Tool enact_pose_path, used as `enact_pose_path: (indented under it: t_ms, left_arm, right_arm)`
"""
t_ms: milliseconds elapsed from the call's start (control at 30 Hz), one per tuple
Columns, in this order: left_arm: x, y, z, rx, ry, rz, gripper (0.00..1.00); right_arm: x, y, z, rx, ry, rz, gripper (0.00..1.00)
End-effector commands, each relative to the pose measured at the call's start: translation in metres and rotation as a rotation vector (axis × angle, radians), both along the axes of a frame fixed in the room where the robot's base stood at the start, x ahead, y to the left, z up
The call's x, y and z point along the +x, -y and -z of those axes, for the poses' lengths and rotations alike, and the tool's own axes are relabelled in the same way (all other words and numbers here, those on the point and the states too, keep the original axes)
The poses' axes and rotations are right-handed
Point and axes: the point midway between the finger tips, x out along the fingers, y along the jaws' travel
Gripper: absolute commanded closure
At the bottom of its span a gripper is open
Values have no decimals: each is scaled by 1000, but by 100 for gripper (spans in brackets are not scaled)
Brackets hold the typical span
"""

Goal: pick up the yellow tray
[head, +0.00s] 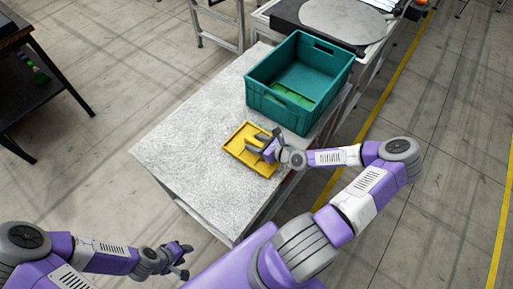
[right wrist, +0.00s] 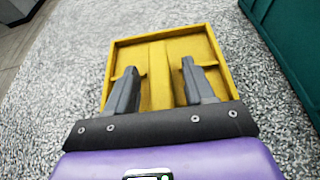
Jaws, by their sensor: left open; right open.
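The yellow tray (head: 240,145) lies flat on the grey speckled table (head: 190,140), in front of the teal crate. It is shallow, with a raised rim and dividers. My right gripper (head: 256,144) is over the tray's right part, open, with its fingers spread. In the right wrist view the two fingers (right wrist: 158,75) show apart over the tray (right wrist: 158,50), one on each side of its middle divider. Whether they touch the tray I cannot tell. My left gripper (head: 186,260) is open and empty, low in the head view, away from the table top.
A teal crate (head: 268,104) with something green (head: 300,95) inside stands on the table behind the tray. Its wall also shows in the right wrist view (right wrist: 290,40). The table's left part is clear. A dark bench (head: 50,95) stands at far left.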

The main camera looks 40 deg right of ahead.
Motion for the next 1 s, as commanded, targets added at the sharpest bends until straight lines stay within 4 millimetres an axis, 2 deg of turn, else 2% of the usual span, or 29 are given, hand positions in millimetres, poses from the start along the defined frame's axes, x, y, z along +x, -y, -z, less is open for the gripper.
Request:
enact_pose_path:
  t_ms: [133,467,800,867,1000]
  left_arm:
    - [0,0,0,0,0,0,57]
    - [0,0,0,0,0,0,57]
    - [0,0,-1,0,0,0,57]
    - [0,0,-3,0,0,0,57]
    - [0,0,-10,0,0,0,57]
  right_arm:
    - [0,0,0,0,0,0,48]
    - [0,0,0,0,0,-1,99]
    - [0,0,-3,-1,1,0,100]
    - [0,0,-9,-1,1,-1,100]
    - [0,0,-34,-4,3,-2,100]
